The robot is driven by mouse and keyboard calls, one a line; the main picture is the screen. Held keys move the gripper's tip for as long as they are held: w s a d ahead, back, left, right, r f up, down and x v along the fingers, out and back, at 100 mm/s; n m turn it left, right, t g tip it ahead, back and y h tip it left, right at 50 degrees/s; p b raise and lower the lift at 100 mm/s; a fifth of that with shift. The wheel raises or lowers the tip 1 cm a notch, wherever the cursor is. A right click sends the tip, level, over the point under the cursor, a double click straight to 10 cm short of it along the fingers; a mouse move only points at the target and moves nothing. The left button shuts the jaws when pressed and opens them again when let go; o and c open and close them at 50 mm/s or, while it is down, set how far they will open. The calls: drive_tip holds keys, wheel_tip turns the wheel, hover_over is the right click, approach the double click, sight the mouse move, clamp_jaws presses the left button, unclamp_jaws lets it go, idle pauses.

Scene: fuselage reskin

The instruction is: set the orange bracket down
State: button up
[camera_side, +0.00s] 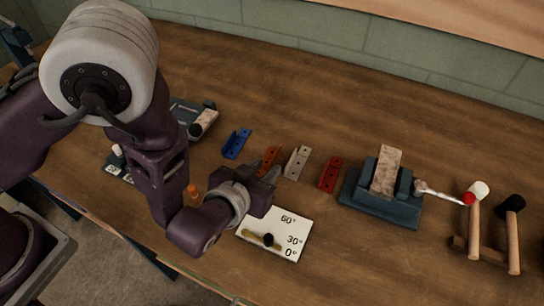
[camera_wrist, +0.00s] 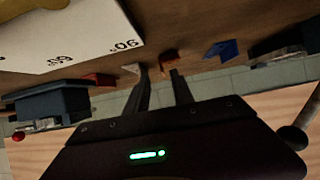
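The orange bracket (camera_side: 270,156) lies on the wooden table in a row between a blue bracket and a pale bracket, in the side view. It also shows in the wrist view (camera_wrist: 168,57), just past the fingertips and nearer the right one. My gripper (camera_side: 268,173) is low over the table at the bracket's near end. In the wrist view its two fingers (camera_wrist: 160,72) stand apart with a gap between them, and I see nothing clamped there. The fingers partly hide the bracket's near end, so contact cannot be told.
The blue bracket (camera_side: 236,143), pale bracket (camera_side: 297,162) and red bracket (camera_side: 330,174) lie close by. A white angle board (camera_side: 290,228) is in front. A blue-grey vise (camera_side: 375,210) holding a pale block and a stand with mallets (camera_side: 474,230) are to the right.

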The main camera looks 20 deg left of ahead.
sight(272, 159)
drive_tip(key=x, duration=0.4)
drive_tip(key=shift+w+a+r, duration=0.1)
drive_tip(key=shift+a, duration=0.15)
clamp_jaws()
idle(1.0)
